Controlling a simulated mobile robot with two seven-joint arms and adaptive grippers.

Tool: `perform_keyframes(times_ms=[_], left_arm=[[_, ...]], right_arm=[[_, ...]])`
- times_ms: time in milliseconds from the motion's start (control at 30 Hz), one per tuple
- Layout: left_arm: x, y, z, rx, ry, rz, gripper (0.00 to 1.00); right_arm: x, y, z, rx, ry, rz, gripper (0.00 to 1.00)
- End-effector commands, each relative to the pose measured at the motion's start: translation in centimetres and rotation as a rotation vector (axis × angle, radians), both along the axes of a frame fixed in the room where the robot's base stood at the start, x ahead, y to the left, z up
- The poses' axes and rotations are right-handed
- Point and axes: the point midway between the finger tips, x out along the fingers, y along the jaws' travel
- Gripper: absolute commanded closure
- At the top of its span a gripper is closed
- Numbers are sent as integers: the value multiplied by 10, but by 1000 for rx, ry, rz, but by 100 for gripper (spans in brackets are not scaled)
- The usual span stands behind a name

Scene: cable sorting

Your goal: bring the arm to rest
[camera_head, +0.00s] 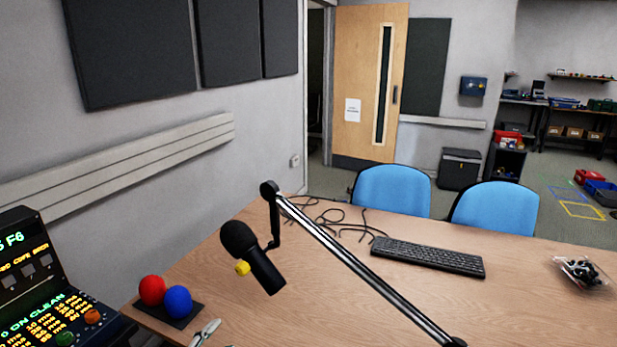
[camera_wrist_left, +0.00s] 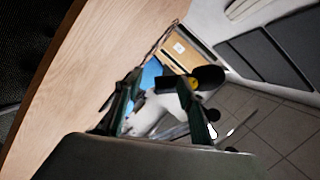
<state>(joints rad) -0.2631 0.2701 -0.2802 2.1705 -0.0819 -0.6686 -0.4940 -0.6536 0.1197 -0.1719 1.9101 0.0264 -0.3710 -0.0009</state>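My left gripper (camera_wrist_left: 160,100) shows in the left wrist view with two dark green fingers standing apart. A pale shape lies between them in the picture; I cannot tell what it is, and nothing is clearly gripped. In that view a black microphone (camera_wrist_left: 208,77) with a yellow knob appears beyond the fingers. In the head view the microphone (camera_head: 254,258) hangs from a boom arm (camera_head: 360,268) over the wooden table (camera_head: 520,300). Neither gripper can be made out with certainty in the head view.
Black cables (camera_head: 335,218) lie behind the boom. A keyboard (camera_head: 428,257) and a clear bag of dark items (camera_head: 581,271) are on the table. Red (camera_head: 152,290) and blue (camera_head: 178,301) balls sit at the left. A grey tool-like piece (camera_head: 205,332) shows at the bottom edge. The table's right front is clear.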

Motion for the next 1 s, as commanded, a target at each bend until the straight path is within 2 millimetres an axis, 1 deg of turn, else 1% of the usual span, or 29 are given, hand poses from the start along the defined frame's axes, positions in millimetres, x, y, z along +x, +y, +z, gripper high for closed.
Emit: perform_keyframes(times_ms=[33, 67, 100, 167, 200, 267, 300, 400, 500, 600, 1000], left_arm=[[-17, 0, -37, -88, 74, 24, 61], [-27, 0, -56, -145, 112, 43, 61], [-41, 1, -80, -220, 162, 70, 61], [-64, 1, -114, -333, 233, 116, 61], [-81, 1, -136, -401, 278, 148, 61], [-104, 2, -164, -498, 337, 199, 61], [-119, 2, -180, -554, 372, 232, 61], [-152, 4, -211, -668, 437, 306, 61], [-174, 5, -229, -739, 476, 356, 61], [-183, 5, -236, -773, 493, 380, 61], [-185, 5, -237, -778, 495, 384, 61]], right_arm=[[0, 0, 0, 0, 0, 0, 60], [0, 0, 0, 0, 0, 0, 60], [0, 0, 0, 0, 0, 0, 60], [0, 0, 0, 0, 0, 0, 60], [0, 0, 0, 0, 0, 0, 60], [0, 0, 0, 0, 0, 0, 60], [0, 0, 0, -1, 0, 1, 60], [0, 0, 0, -1, 0, 1, 60], [0, 0, 0, -1, 0, 1, 60], [0, 0, 0, -1, 1, 0, 60], [0, 0, 0, -1, 1, 0, 60]])
